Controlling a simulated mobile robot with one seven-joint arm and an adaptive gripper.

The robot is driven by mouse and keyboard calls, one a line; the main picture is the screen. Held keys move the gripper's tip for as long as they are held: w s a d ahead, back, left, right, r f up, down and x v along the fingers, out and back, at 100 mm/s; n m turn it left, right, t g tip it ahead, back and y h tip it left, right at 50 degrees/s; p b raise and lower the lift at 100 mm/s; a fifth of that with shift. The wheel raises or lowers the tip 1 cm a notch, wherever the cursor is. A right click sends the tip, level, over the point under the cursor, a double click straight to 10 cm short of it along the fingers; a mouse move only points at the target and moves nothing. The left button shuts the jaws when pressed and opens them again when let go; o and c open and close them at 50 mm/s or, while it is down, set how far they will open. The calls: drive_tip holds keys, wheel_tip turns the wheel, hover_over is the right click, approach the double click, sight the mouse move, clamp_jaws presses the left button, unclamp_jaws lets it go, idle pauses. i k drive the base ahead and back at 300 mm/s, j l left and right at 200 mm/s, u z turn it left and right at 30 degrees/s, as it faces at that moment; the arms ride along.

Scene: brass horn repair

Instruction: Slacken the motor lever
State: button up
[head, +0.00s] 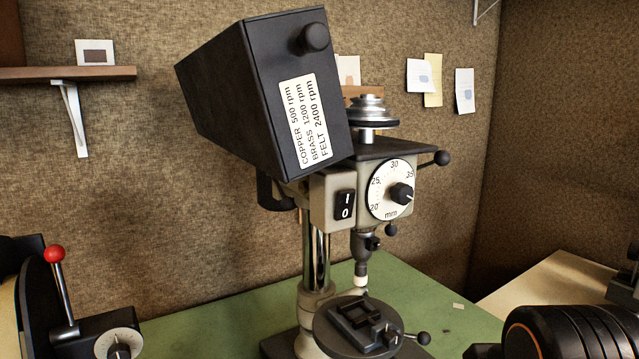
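A drill press (325,205) stands on a green bench top, its black belt cover (225,100) tilted open. A stepped pulley (369,108) shows on top of the press head. A short lever with a black ball knob (440,158) sticks out to the right from the upper part of the head, just below the pulley. No label marks it as the motor lever. The motor and the belt cannot be made out; the raised cover hides the area behind it.
A small vise (359,318) sits on the round press table (325,330). Another machine with a red-knobbed lever (54,254) stands at the lower left. A dark ribbed shape with orange bands (565,333) fills the lower right corner. Green bench (230,322) shows bare left of the press.

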sight(286, 202)
drive_tip(key=k+j+u, duration=0.25)
drive_tip(key=j, duration=0.4)
drive_tip(key=j+u, duration=0.2)
drive_tip(key=j, duration=0.5)
